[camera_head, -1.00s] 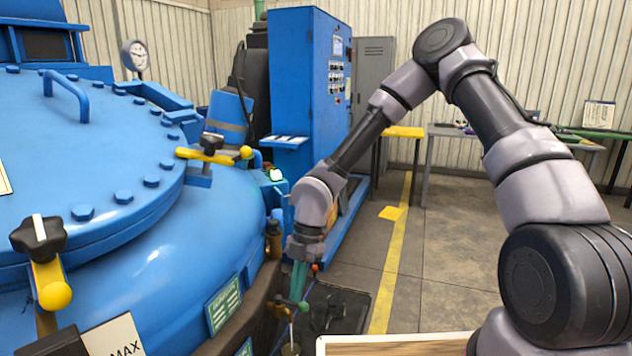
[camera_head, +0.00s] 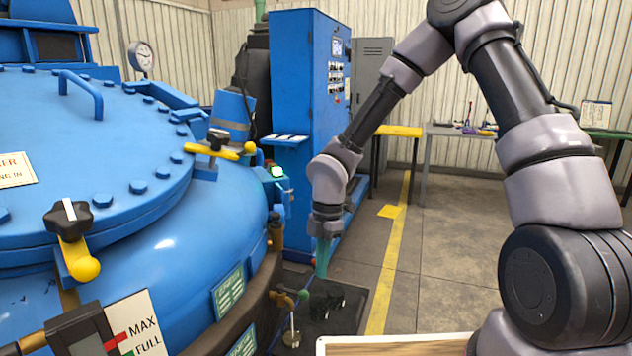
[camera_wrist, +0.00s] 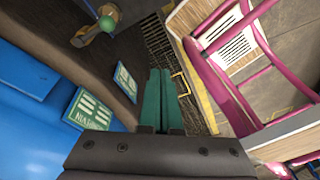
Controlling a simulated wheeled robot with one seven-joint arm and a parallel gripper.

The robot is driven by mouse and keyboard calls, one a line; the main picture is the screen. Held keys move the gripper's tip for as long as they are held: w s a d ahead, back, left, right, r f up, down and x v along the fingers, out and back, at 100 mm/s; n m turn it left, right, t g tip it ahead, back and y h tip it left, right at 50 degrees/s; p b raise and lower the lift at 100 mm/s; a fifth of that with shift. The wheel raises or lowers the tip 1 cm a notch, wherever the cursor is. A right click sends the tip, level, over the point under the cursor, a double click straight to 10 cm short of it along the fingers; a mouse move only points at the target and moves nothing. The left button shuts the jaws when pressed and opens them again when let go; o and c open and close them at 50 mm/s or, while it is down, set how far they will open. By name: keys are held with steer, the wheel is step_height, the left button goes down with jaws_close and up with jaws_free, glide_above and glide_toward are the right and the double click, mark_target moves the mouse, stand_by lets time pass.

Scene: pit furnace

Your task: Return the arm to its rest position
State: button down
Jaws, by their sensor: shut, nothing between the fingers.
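My gripper (camera_head: 321,262) hangs at the end of my arm, pointing down, to the right of the blue furnace (camera_head: 216,240). Its green fingers are closed together with nothing between them; they also show side by side in the wrist view (camera_wrist: 160,100). In the head view the fingertips are over the dark floor mat (camera_head: 345,305), apart from the furnace and its pipework. My arm rises from the lower right, bends at the top edge of the picture and comes down to the gripper.
A blue control cabinet (camera_head: 300,90) stands behind my gripper. Tables (camera_head: 460,130) stand at the back. A wood-topped surface (camera_head: 400,346) is at the front. The floor right of the yellow line is clear.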

steer(key=w+d+r+m+t+h, duration=0.2)
steer(key=w+d+r+m+t, duration=0.15)
steer(key=d+r+m, duration=1.25)
steer(key=s+d+r+m+t+y, duration=0.1)
steer(key=s+d+r+m+t, duration=0.1)
steer(key=s+r+m, duration=0.4)
steer(key=s+d+r+m+t+y, duration=0.2)
steer(key=s+d+r+m, duration=0.3)
steer(key=r, duration=0.8)
steer(key=s+m+t, duration=0.1)
steer(key=m, duration=0.1)
steer(key=shift+d+r+m+t, duration=0.3)
steer(key=shift+r+m+t, duration=0.05)
steer(key=shift+m, duration=0.05)
